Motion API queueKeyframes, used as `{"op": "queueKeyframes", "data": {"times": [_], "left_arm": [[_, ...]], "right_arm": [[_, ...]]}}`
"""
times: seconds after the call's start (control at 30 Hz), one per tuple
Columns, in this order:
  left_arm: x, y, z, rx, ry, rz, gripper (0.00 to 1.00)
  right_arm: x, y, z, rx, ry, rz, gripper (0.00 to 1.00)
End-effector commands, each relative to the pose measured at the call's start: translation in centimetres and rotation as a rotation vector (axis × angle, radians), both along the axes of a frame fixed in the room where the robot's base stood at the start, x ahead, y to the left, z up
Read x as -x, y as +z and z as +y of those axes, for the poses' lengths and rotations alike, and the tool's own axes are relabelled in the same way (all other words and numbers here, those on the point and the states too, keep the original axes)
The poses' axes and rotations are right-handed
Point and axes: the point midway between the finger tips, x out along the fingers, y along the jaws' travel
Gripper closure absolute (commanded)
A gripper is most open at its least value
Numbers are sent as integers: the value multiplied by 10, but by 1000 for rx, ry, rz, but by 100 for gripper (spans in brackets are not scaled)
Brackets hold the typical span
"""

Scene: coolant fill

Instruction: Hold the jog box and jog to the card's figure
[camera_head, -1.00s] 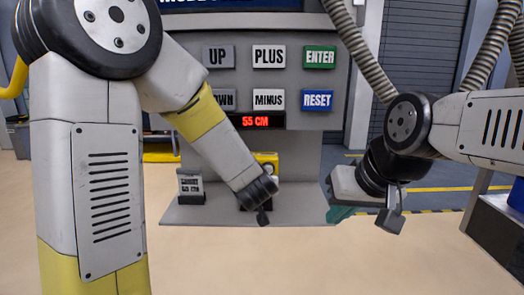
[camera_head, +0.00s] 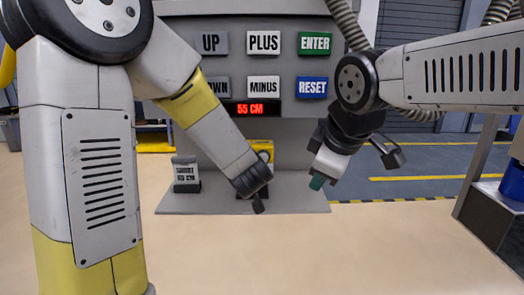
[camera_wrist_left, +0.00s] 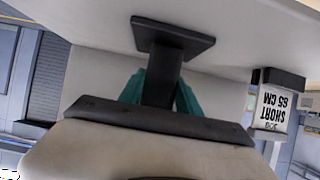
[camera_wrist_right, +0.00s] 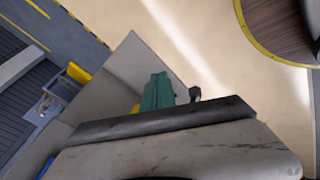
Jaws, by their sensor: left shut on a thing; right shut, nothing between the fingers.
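The yellow jog box (camera_head: 263,147) stands low in front of the console, partly hidden behind my left wrist. My left gripper (camera_wrist_left: 160,92) is shut at it. In the left wrist view its green fingers flank a dark post (camera_wrist_left: 161,75) with a square foot; the yellow part is hidden there. The card (camera_head: 186,174) stands left of it and reads "SHORT 65 CM" in the left wrist view (camera_wrist_left: 271,108). The red display (camera_head: 251,109) reads 55 CM. My right gripper (camera_head: 317,182) is shut and empty, pointing down, right of the jog box and apart from it.
The grey console (camera_head: 290,135) carries large UP, DOWN, PLUS, MINUS, ENTER (camera_head: 314,43) and RESET (camera_head: 312,87) buttons. Its grey base plate (camera_head: 300,200) lies on the beige floor. A bench with a blue item (camera_head: 512,180) stands at the right. Floor in front is clear.

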Motion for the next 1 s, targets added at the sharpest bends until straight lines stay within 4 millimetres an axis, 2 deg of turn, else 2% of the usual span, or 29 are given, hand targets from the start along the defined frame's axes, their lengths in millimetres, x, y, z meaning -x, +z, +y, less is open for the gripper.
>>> {"op": "queueKeyframes", "data": {"times": [0.03,0.3,0.5,0.7,1.0], "left_arm": [[0,0,0,0,0,-1,92],[0,0,0,0,0,-1,92],[0,0,0,0,0,-1,92],[0,0,0,0,0,-1,92],[0,0,0,0,0,-1,92]], "right_arm": [[-8,5,8,95,136,-18,100],[-45,33,46,640,863,-118,100],[-67,54,81,1008,1313,-173,100],[-78,67,105,1233,1566,-200,100],[-81,70,111,1297,1633,-204,100]]}}
